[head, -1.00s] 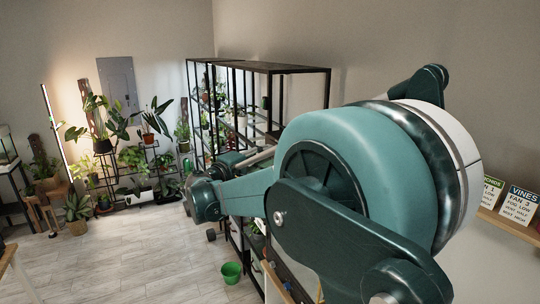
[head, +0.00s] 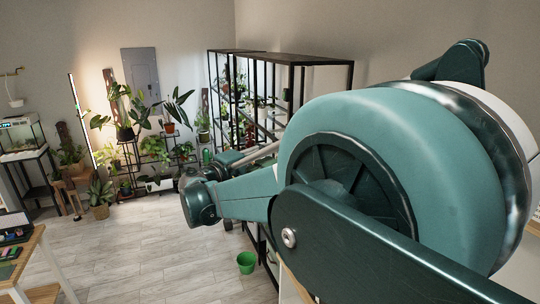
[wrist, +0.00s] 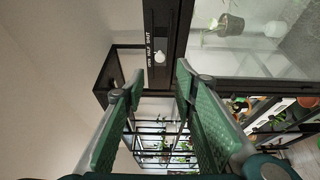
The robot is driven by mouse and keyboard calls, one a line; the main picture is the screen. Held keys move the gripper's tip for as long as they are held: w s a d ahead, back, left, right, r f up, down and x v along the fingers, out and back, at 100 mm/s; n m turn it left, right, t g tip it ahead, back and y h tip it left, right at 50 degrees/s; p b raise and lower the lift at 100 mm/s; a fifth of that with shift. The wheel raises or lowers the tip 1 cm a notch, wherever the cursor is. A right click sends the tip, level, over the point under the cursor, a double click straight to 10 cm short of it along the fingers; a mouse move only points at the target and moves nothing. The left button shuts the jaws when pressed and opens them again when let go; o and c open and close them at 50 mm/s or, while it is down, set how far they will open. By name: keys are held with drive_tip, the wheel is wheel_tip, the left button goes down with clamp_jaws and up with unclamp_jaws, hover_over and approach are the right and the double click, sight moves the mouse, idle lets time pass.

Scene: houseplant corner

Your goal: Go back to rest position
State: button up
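My gripper (wrist: 160,90) shows in the wrist view with its two green-padded fingers spread apart and nothing between them. In the head view my teal arm fills the right half and hides much of what is behind it. The fingers themselves cannot be made out in the head view. Beyond the fingertips in the wrist view is a dark frame post (wrist: 168,40) with a white round knob on it, next to a glass pane (wrist: 255,60).
A black metal shelf rack (head: 290,57) with plants stands behind my arm. A green bucket (head: 246,263) is on the floor. A wooden table (head: 38,268) with small items is at lower left, and a glass tank (head: 20,135) is at far left. The floor (head: 150,245) between is clear.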

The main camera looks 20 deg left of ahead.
idle(0.3)
drive_tip(key=s+d+r+m+g+p, duration=0.1)
drive_tip(key=s+d+r+m+g, duration=0.15)
drive_tip(key=d, duration=0.65)
drive_tip(key=s+d+r+m+g+p, duration=0.15)
drive_tip(key=d+g, duration=0.25)
drive_tip(key=d, duration=0.5)
drive_tip(key=s+d+r+m+g+y, duration=0.15)
drive_tip(key=s+d+g, duration=0.35)
drive_tip(key=s+d, duration=0.85)
drive_tip(key=s+d+f+m+y+b, duration=0.1)
drive_tip(key=s+d+f+m+b, duration=0.1)
drive_tip(key=s+d+f+b, duration=0.3)
drive_tip(key=s+d+f+m+t+y+b, duration=0.1)
drive_tip(key=s+d+f+b, duration=0.4)
drive_tip(key=f, duration=1.4)
drive_tip(key=s+d+f+m+t+y+b, duration=0.1)
drive_tip(key=s+d+f+m+y+b, duration=0.2)
drive_tip(key=s+d+f, duration=0.7)
drive_tip(key=d+f+m+b, duration=0.2)
drive_tip(key=d, duration=0.3)
drive_tip(key=shift+d+b, duration=0.3)
drive_tip(key=shift+b, duration=0.1)
